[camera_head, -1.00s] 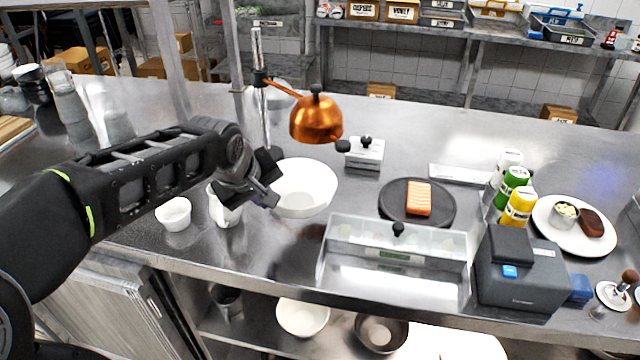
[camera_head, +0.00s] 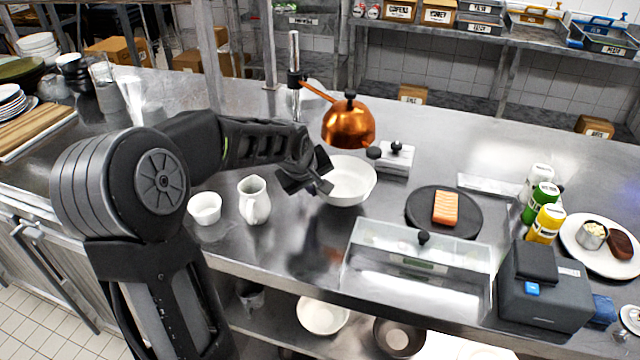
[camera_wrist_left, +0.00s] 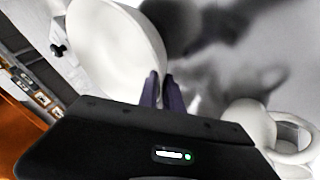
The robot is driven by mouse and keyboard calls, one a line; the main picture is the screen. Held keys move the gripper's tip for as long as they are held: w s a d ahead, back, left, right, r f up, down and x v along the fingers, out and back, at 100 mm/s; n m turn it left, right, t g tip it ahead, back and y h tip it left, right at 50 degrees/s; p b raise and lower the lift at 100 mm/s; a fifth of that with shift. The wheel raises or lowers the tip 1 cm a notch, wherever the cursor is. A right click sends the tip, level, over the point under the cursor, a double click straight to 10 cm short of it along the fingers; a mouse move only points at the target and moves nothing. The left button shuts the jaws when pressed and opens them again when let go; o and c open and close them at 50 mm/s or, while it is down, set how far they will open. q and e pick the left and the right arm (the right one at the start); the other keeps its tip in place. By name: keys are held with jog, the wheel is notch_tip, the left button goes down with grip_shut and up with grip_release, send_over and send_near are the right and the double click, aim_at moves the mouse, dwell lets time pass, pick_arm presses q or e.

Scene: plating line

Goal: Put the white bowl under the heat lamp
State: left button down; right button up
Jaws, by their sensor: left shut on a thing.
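The white bowl (camera_head: 350,184) is at the middle of the counter, roughly level. Its far rim shows just below the copper heat lamp (camera_head: 348,126) in the head view. I cannot tell whether it is directly beneath the shade or whether its base touches the counter. My left gripper (camera_head: 322,181) is shut on the bowl's left rim. In the left wrist view the fingers (camera_wrist_left: 161,92) pinch the edge of the bowl (camera_wrist_left: 118,48). My right gripper is not in view.
A white pitcher (camera_head: 254,201) and small white bowl (camera_head: 204,208) stand left of the gripper. A lidded clear container (camera_head: 418,262) is in front. A scale-like box with a black knob (camera_head: 396,160) stands close right of the bowl. A black plate (camera_head: 422,226) holds salmon (camera_head: 445,208).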

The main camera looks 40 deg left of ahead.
pick_arm(q)
jog(key=shift+w+a+f, duration=0.1)
jog(key=shift+w+f, duration=0.05)
jog(key=shift+w, duration=0.3)
jog(key=shift+w+a+f+p, duration=0.2)
jog(key=shift+w+f+p, duration=0.05)
jog(key=shift+w+f, duration=0.3)
jog(key=shift+w+a+f+p, duration=0.15)
jog(key=shift+w+f+p, duration=0.1)
jog(key=shift+w+f, duration=0.3)
jog(key=shift+r, duration=0.1)
jog(key=c, duration=1.9)
grip_release()
jog(key=shift+c, duration=0.2)
jog(key=o, duration=0.4)
jog(key=shift+o, duration=0.2)
jog(key=shift+s, duration=0.1)
jog(key=b+v, duration=0.2)
jog(key=v, duration=1)
